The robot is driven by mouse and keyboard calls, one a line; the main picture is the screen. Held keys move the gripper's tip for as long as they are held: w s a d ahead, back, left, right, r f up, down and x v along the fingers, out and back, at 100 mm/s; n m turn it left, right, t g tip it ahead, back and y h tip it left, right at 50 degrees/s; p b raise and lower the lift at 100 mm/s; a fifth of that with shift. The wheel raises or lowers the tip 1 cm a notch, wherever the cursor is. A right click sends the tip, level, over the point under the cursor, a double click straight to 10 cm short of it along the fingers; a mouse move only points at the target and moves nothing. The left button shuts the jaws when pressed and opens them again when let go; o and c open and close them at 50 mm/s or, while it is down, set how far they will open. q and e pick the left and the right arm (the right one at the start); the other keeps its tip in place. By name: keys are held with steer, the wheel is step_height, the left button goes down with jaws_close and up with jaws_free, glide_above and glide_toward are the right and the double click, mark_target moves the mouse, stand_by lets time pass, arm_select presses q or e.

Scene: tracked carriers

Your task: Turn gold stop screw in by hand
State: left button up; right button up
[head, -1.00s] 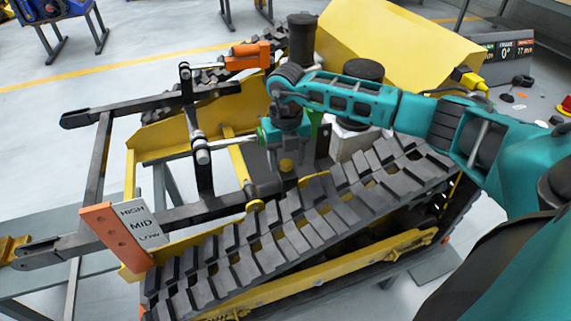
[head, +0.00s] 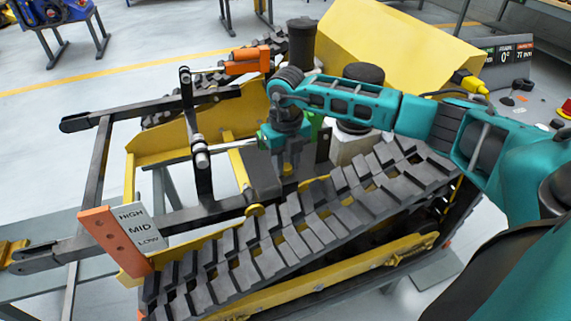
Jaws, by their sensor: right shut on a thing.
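The gold stop screw (head: 288,170) stands on the dark part of the carrier, just behind the near track. My right gripper (head: 287,163) points down over it from above and is shut on it. The fingers hide most of the screw, and only a little gold shows between them. My left gripper is not in view.
The near rubber track (head: 300,220) runs close in front of the gripper. A yellow hood (head: 400,40) and black cylinder (head: 302,42) rise behind.

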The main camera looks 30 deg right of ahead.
steer(key=shift+c, duration=0.9)
steer(key=shift+r+m+p, duration=0.15)
steer(key=shift+m+p, duration=0.4)
steer(key=shift+m, duration=0.35)
steer(key=m+p, duration=0.3)
steer(key=m, duration=0.3)
steer(key=shift+m, duration=1)
steer(key=m, duration=0.4)
steer(key=shift+m, duration=0.4)
steer(key=m, duration=0.2)
steer(key=shift+m, duration=0.4)
steer(key=shift+d+m, duration=0.25)
steer(key=shift+m, duration=0.85)
